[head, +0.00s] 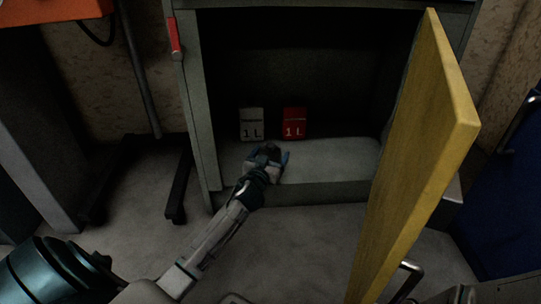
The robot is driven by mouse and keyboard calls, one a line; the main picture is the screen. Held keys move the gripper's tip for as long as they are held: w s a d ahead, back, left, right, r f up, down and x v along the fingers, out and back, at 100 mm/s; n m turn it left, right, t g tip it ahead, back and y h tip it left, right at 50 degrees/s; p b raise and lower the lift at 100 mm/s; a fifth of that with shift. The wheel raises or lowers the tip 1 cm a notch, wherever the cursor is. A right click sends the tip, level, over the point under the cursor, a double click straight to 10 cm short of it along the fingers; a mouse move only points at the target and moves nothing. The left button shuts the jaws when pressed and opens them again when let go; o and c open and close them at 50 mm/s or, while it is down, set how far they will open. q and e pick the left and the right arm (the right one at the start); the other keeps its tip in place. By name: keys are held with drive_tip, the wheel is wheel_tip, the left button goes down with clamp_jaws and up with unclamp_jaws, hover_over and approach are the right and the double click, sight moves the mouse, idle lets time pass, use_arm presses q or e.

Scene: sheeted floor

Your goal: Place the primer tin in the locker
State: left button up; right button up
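A grey tin marked "1 L" (251,124) and a red tin marked "1 L" (294,123) stand upright side by side at the back of the open locker (192,110), on its floor. The small words on them are too blurred to read, so I cannot tell which is primer. My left gripper (269,153) is inside the locker opening, over the front of its floor, just in front of the tins and apart from the red one. A dark patch shows between its fingers; I cannot tell whether it is a held thing. My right gripper is not in view.
The yellow locker door (421,151) stands wide open at the right. A red handle (174,37) is on the left frame. The locker floor (335,160) is clear to the right of my gripper. Dark stand legs (178,186) are at the left, a blue object (500,215) at the right.

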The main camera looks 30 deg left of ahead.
use_arm(q)
drive_tip(key=shift+r, duration=0.15)
drive_tip(key=v, duration=1.2)
